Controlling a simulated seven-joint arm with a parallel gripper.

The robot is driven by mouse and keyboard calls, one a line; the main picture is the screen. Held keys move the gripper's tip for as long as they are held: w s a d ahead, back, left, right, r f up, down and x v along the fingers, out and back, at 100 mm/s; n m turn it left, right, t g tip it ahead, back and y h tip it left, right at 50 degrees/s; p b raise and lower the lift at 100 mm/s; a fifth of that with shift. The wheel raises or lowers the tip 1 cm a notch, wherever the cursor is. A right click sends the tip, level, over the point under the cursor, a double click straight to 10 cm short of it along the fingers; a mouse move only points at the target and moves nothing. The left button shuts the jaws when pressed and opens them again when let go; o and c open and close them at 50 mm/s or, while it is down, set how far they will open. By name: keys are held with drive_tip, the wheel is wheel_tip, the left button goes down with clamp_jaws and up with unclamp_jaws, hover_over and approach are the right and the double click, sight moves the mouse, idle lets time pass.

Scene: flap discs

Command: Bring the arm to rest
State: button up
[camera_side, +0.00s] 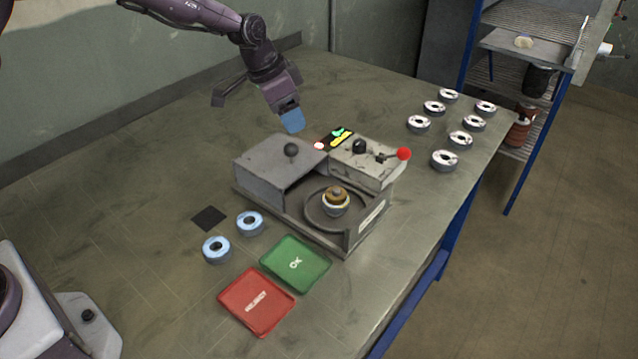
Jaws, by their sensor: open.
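My gripper (291,120) hangs above the back of the grey machine (262,175), over the table and clear of the discs and trays. Its blue fingertip end points down. It is open, and I see nothing held in it. The arm reaches in from the upper left. The gap between the fingers is hard to make out from this side.
A green OK tray (296,264) and red tray (257,301) lie in front. Several white-topped discs (445,160) stand right.

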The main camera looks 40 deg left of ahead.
drive_tip(key=s+a+r+n, duration=0.1)
drive_tip(key=s+r+n, duration=0.1)
drive_tip(key=s+r, duration=0.4)
drive_tip(key=s+r+n+t+y, duration=0.1)
drive_tip(key=s+r, duration=0.4)
drive_tip(key=s, duration=1.2)
drive_tip(key=s+a+r+n+t+y, duration=0.1)
drive_tip(key=s+r+n, duration=0.2)
drive_tip(key=s, duration=0.9)
wheel_tip(320, 180, up, 4)
drive_tip(key=shift+a+f, duration=0.2)
drive_tip(key=shift+a, duration=0.15)
